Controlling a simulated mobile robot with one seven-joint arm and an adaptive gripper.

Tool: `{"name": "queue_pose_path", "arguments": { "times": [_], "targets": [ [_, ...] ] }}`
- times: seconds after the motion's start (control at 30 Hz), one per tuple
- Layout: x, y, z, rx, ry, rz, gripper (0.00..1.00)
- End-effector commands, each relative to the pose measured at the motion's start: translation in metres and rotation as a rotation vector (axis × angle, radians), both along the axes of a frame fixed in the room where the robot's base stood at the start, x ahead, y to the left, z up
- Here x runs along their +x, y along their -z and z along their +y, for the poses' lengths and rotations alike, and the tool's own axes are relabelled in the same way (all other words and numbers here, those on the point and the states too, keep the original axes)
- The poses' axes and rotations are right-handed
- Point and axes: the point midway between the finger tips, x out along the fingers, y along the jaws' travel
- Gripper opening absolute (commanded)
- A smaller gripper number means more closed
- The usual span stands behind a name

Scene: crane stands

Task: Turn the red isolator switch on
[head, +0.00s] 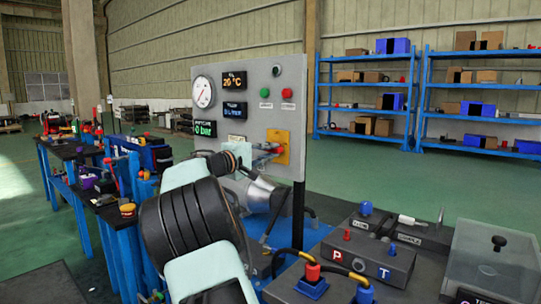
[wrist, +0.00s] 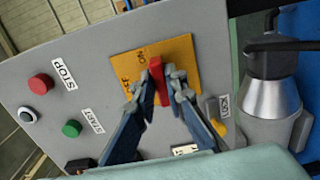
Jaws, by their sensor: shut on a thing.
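The red isolator switch handle (wrist: 157,72) sits on a yellow-orange plate (wrist: 122,62) on the grey control panel (wrist: 95,100). My gripper (wrist: 160,90) is shut on the handle, one fingertip on each side of it. Plate lettering shows beside the handle, partly covered by a finger. I cannot tell for sure which marking the handle points to. In the head view the yellow plate (head: 284,155) is at the panel's lower right, and my gripper (head: 262,151) reaches it from the left. The handle is mostly hidden there.
A red STOP button (wrist: 40,86) and green START button (wrist: 71,129) are on the same panel. A metal cylinder unit (wrist: 270,100) stands beside it. Dark boxes with cables and knobs (head: 385,258) fill the front right. Blue shelves (head: 370,95) stand far behind.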

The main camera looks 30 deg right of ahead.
Motion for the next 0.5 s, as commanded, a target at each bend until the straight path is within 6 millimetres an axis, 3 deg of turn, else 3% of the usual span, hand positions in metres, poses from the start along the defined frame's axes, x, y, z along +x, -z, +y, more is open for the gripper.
{"name": "queue_pose_path", "arguments": {
  "times": [0.3, 0.33, 0.5],
  "targets": [
    [0.0000, 0.0009, 0.0004, 0.003, 0.000, -0.002, 0.00],
    [0.0000, 0.0009, 0.0003, 0.003, 0.000, -0.002, 0.15],
    [0.0000, 0.0007, 0.0002, 0.003, 0.000, -0.001, 0.29]
  ]
}}
